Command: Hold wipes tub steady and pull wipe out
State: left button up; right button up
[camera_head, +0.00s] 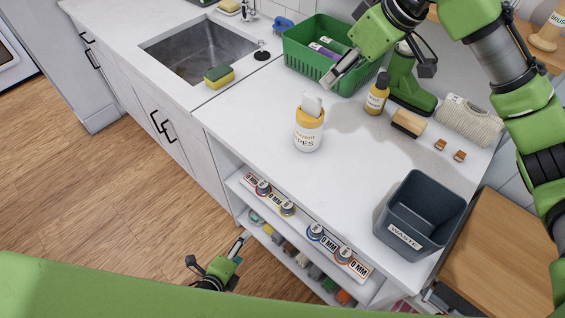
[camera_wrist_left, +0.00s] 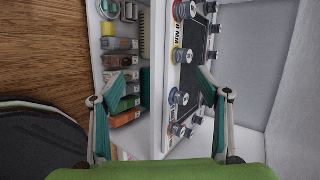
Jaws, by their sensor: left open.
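The wipes tub (camera_head: 309,130) stands upright on the white worktop, a white cylinder with a yellow-orange lid. A white wipe (camera_head: 312,104) sticks up out of its top. My left gripper (camera_head: 215,252) is open and empty, low in front of the counter and well apart from the tub. In the left wrist view the open fingers (camera_wrist_left: 160,76) face the shelves, and the tub is not seen. My right gripper (camera_head: 380,72) has its fingers spread, above the back of the worktop, up and right of the tub, touching neither tub nor wipe.
A dark waste bin (camera_head: 405,238) is at the right. Shelves with knobs (camera_head: 315,232) lie below the front edge. Worktop around the tub is clear.

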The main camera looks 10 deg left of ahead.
aim_at(309, 127)
pick_arm(q)
jog(key=w+d+r+m+t+h, duration=0.1)
jog(key=w+d+r+m+t, duration=0.1)
jog(key=r+m, duration=0.4)
jog(key=w+d+r+m+t+h, duration=0.2)
jog(key=w+d+r+m, duration=0.3)
jog(key=r, duration=1)
jog(key=w+d+r+m+t+h, duration=0.1)
jog(key=w+d+r+m+t, duration=0.1)
jog(key=w+d+r+m, duration=0.2)
jog(key=shift+d+r+m+h, duration=0.2)
jog(key=shift+r+m, duration=0.65)
jog(key=shift+r, duration=1.1)
jog(key=shift+d+r+m+h, duration=0.1)
jog(key=shift+d+r+m, duration=0.15)
jog(key=shift+r+m, duration=1.15)
jog(key=shift+w+r+n, duration=0.2)
jog(key=shift+r+n, duration=0.35)
jog(key=shift+r, duration=0.1)
jog(key=shift+w+d+r, duration=0.1)
jog(key=shift+w+d, duration=0.2)
jog(key=shift+w, duration=0.3)
jog(key=x, duration=1.2)
jog(key=shift+w, duration=0.15)
jog(key=shift+a, duration=0.1)
